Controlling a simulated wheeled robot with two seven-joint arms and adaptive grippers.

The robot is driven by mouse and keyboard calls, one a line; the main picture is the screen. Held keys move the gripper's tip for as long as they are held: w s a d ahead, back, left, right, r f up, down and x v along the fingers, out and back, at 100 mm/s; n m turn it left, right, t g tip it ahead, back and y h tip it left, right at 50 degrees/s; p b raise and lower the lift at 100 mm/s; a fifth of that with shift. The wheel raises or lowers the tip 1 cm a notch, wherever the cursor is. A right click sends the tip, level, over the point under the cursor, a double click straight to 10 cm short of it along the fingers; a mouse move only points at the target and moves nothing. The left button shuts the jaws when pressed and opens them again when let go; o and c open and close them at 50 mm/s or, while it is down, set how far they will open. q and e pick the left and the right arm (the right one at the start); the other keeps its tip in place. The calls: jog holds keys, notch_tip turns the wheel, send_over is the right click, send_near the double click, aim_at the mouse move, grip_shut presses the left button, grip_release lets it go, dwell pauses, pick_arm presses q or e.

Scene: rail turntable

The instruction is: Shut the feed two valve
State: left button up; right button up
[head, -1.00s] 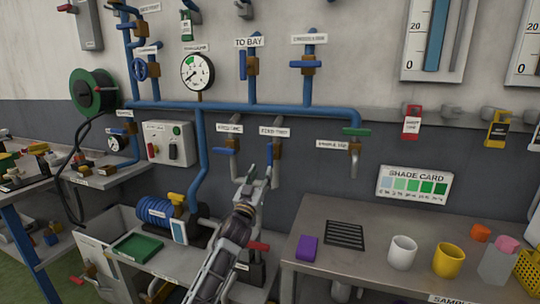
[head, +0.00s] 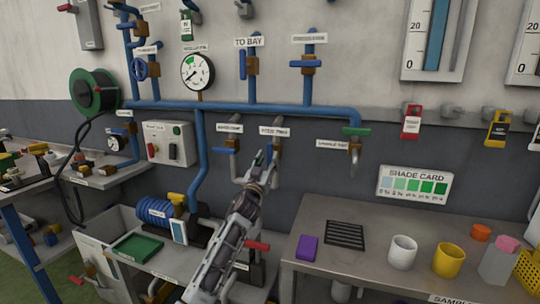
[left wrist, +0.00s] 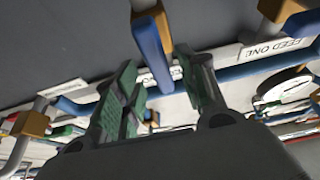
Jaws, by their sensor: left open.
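The feed two valve (head: 276,149) is on the wall pipework, under its label, with a brown body and a drop pipe. Its blue lever (left wrist: 152,52) shows in the left wrist view, pointing in between my fingers. The lever is mostly hidden behind my gripper in the head view. My left gripper (head: 260,160) is at this valve; in the left wrist view (left wrist: 165,85) its green-padded fingers are open, one on each side of the lever, with gaps visible. I cannot tell how deep the lever sits between them. My right gripper is not in view.
The feed one valve (head: 233,146) is close on the left, its blue lever crosswise. A sample tap (head: 355,150) hangs on the right.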

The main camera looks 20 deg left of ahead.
aim_at(269, 156)
pick_arm(q)
jog(key=shift+x, duration=1.25)
jog(key=shift+w+r, duration=0.25)
jog(key=shift+w, duration=0.25)
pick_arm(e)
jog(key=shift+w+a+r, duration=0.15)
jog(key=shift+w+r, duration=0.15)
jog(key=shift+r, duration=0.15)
pick_arm(q)
grip_shut()
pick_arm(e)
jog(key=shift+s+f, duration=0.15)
